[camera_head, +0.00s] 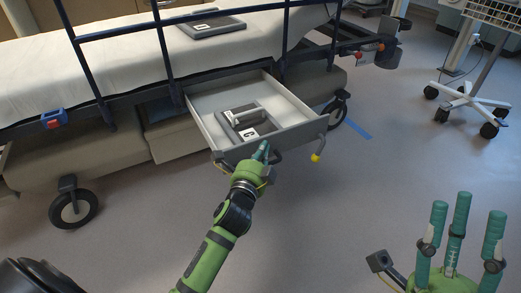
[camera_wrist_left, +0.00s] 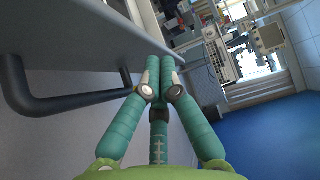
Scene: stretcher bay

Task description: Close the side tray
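The side tray (camera_head: 207,108) is pulled out from under the stretcher, with a grey device lying in it. Its grey front panel (camera_head: 290,138) faces me. My left gripper (camera_head: 264,150) is at the front panel, left of its middle. In the left wrist view its fingertips (camera_wrist_left: 160,62) are together with nothing visible between them, close beside the grey panel. A dark bar handle (camera_wrist_left: 75,103) stands out from the panel left of the fingers; the fingers are not around it. I cannot tell whether they touch the panel. My right gripper (camera_head: 459,225) is open and empty at lower right.
The stretcher (camera_head: 110,62) has dark side rails and wheels; a caster (camera_head: 337,110) stands right of the tray. A yellow-tipped lever (camera_head: 317,156) hangs beside the tray front. A wheeled stand (camera_head: 470,95) is at upper right. The floor between is clear.

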